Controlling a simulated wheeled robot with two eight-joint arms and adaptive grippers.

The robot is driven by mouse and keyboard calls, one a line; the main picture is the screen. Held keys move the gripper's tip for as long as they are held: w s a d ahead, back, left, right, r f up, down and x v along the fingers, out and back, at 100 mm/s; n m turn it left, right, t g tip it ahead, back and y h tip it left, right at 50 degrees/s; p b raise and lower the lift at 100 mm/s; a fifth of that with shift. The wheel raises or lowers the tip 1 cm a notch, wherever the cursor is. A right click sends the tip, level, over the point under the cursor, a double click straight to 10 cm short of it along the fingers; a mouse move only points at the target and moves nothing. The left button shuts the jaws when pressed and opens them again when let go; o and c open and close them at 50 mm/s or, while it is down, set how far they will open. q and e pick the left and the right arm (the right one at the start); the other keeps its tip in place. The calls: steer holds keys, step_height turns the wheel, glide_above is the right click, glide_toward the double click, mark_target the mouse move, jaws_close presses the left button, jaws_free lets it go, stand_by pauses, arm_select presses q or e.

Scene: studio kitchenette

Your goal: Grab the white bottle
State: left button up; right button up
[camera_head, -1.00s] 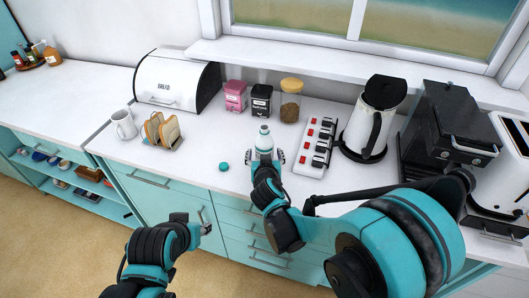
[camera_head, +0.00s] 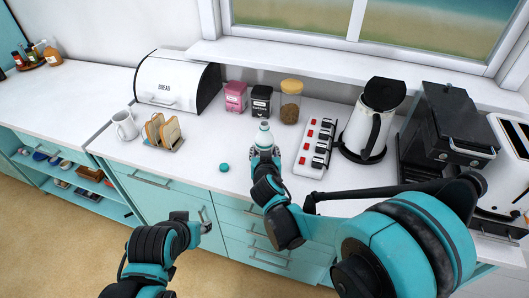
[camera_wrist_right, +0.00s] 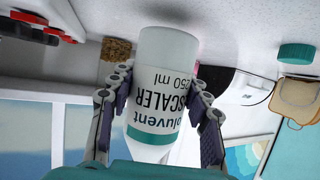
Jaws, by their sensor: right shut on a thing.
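The white bottle (camera_head: 264,138) is upright at the front of the white counter, in the jaws of my right gripper (camera_head: 264,150). In the right wrist view the bottle (camera_wrist_right: 158,85) appears upside down, with a label reading SCALER and 250 ml. The fingers of the right gripper (camera_wrist_right: 160,105) press on both its sides. I cannot tell whether its base touches the counter. My left gripper (camera_head: 206,228) is low in front of the drawers, away from the bottle; its jaws are too small to read.
A teal round cap (camera_head: 224,168) lies left of the bottle. A power strip (camera_head: 315,147) and a kettle (camera_head: 367,125) stand to the right. Pink (camera_head: 235,97) and black (camera_head: 261,101) tins and a jar (camera_head: 290,101) are behind. A toast rack (camera_head: 163,134) is farther left.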

step_height(320, 180, up, 2)
steer(key=shift+r+p, duration=0.15)
steer(key=shift+p, duration=0.35)
steer(key=s+d+r+p, duration=0.4)
steer(key=s+d+r, duration=0.2)
steer(key=d, duration=0.3)
steer(key=shift+s+d+r, duration=0.25)
steer(key=shift+d+r, duration=0.1)
stand_by(1.0)
